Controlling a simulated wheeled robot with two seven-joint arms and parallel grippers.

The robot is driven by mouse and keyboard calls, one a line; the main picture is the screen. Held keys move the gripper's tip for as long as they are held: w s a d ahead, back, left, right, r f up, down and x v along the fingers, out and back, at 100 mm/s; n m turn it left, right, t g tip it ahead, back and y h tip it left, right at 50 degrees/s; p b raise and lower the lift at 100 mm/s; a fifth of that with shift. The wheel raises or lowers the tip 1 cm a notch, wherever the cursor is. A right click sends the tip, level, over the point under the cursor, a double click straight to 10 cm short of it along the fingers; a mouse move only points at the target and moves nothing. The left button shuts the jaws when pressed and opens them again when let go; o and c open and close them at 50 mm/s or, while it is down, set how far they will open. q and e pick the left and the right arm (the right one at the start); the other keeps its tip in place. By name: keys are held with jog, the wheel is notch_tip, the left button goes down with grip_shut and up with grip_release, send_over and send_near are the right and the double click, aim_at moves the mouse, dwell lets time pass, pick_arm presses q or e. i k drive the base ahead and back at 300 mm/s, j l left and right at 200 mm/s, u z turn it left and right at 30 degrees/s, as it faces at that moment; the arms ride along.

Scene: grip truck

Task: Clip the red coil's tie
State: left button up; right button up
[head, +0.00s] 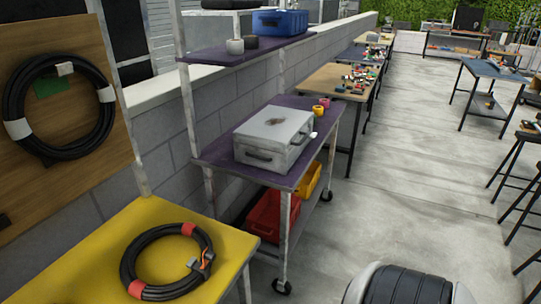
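The red coil (127,266) is a black cable coil with red bands. It lies flat on the yellow table (215,238) at the lower left. Its tie (205,262) shows as a small orange strap with a grey piece on the right side of the ring. Whether the tie is fastened is too small to tell. Neither of my grippers is in view.
Another black coil (12,105) with white bands hangs on a wooden board (100,175) at left. A purple-shelved cart (215,150) carries a grey case (275,138), with red (268,218) and yellow bins below. Open concrete floor (400,200) lies right.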

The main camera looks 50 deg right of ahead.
aim_at(207, 256)
jog(key=z, duration=1.15)
